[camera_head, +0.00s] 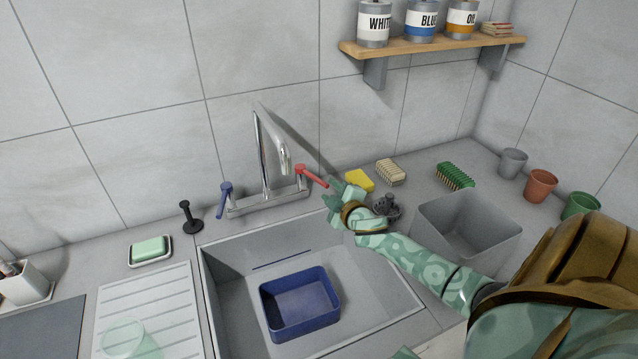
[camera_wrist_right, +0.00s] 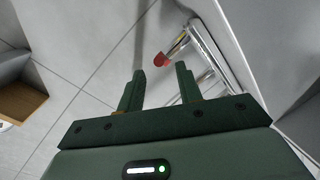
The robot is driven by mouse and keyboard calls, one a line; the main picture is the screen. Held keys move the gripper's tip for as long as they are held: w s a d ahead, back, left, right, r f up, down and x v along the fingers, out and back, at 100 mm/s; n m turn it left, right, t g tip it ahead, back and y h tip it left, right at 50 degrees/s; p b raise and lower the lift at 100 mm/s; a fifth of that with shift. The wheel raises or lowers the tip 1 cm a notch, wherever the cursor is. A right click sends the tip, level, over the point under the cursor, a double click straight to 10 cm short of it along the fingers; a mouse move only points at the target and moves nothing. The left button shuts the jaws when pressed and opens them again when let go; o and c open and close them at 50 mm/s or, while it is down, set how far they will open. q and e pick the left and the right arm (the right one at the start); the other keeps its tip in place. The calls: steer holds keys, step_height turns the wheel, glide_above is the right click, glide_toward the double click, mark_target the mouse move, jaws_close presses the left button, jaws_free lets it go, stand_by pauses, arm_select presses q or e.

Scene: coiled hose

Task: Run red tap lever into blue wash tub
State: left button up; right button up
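The chrome tap (camera_head: 262,150) stands behind the sink, its spout arching forward. Its red lever (camera_head: 312,176) sticks out to the right, and its blue lever (camera_head: 224,196) is on the left. The blue wash tub (camera_head: 300,303) sits in the sink; no water shows in it or from the spout. My right gripper (camera_head: 333,192) is just right of the red lever's tip. In the wrist view its two fingers are apart and empty, with the red lever end (camera_wrist_right: 160,59) showing beyond the fingertips, apart from them. My left gripper is not in view.
A grey bin (camera_head: 470,215) stands right of the sink (camera_head: 225,290). A black plunger-like item (camera_head: 190,217) stands left of the tap.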

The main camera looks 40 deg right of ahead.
mark_target(320, 181)
steer(key=b+x, duration=0.2)
steer(key=x, duration=0.4)
steer(key=shift+w+d+f, duration=0.1)
steer(key=shift+w+f, duration=0.1)
steer(key=shift+w, duration=0.15)
steer(key=shift+w+d, duration=0.15)
steer(key=shift+w, duration=0.35)
jaws_close()
